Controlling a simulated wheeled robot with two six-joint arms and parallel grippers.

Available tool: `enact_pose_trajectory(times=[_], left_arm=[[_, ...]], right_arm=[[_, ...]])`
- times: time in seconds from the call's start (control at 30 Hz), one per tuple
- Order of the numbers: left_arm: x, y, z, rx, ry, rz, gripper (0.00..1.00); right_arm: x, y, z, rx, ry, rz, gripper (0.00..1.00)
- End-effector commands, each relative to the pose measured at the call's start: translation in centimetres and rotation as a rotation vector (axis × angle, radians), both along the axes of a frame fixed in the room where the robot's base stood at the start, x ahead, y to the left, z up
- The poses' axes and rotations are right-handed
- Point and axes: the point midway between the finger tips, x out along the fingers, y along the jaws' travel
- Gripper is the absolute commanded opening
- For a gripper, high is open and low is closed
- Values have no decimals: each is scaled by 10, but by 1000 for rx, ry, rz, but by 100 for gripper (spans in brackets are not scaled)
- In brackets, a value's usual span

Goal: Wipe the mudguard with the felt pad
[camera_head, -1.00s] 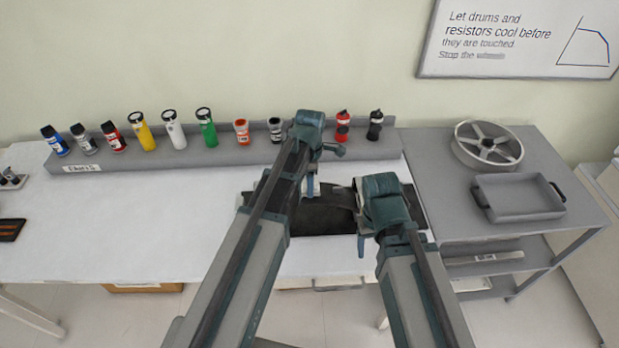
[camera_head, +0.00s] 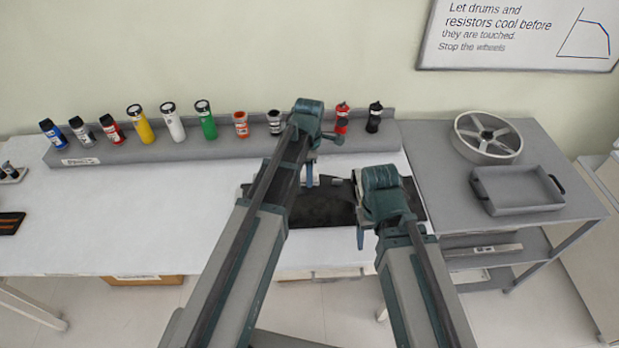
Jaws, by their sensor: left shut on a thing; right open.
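A dark, flat-looking piece (camera_head: 318,208) lies on the white table between my two arms. I cannot tell clearly where the mudguard ends and any dark mat under it begins. My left gripper (camera_head: 309,178) points down over the back part of this dark area. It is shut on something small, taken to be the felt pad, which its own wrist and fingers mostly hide. My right gripper (camera_head: 360,236) is open at the front right edge of the dark area, with its wrist covering part of it. Contact with the surface cannot be made out.
A grey rack along the back holds several bottles and cans, including a green can (camera_head: 207,122). A grey side table (camera_head: 440,175) at right carries a spoked wheel (camera_head: 487,137) and a grey tray (camera_head: 517,190).

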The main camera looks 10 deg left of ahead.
Motion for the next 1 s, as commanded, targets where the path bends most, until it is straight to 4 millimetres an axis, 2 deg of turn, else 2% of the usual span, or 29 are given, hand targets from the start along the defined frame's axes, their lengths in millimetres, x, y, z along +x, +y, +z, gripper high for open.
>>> enact_pose_trajectory(times=[0.1, 0.3, 0.47, 0.8, 1.0], left_arm=[[13, 3, -1, 1, -3, 1, 11], [16, 5, -2, 1, -5, 1, 11], [12, 1, -1, 0, -5, 0, 11], [-6, -18, 0, -2, -1, -2, 11], [-7, -18, 0, -1, 0, 0, 11]], right_arm=[[0, 0, -1, 0, 0, 0, 70], [0, 0, -2, 0, 0, 0, 70], [0, 0, -1, 0, 0, 0, 70], [0, 0, 0, 0, 0, 0, 70], [0, 0, 0, 0, 0, 0, 70]])
